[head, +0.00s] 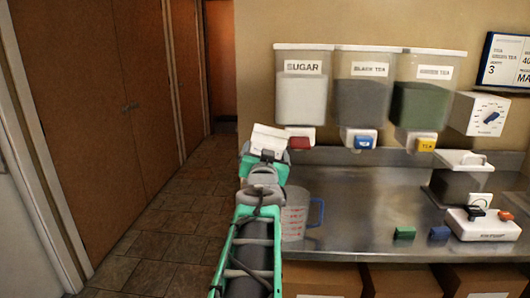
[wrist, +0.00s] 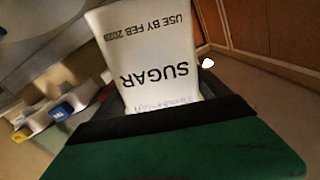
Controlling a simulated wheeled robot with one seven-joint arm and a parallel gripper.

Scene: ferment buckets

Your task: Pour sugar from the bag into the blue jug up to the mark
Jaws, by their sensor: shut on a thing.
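A white paper sugar bag (head: 269,139) is in my gripper (head: 264,162), at the left end of the counter, in front of the sugar dispenser. In the wrist view the bag (wrist: 150,50) reads "SUGAR" and "USE BY FEB 2028", with the lettering upside down in that view. The lower part of the bag is hidden by the gripper (wrist: 165,110). A clear jug with a blue handle (head: 296,215) and red marks stands upright on the counter, just right of my arm. My arm partly hides its left side. The sugar level in the jug cannot be made out.
Wall dispensers for sugar (head: 303,95), black tea (head: 370,100) and green tea (head: 418,103) hang above the steel counter (head: 360,200). The counter's middle is clear.

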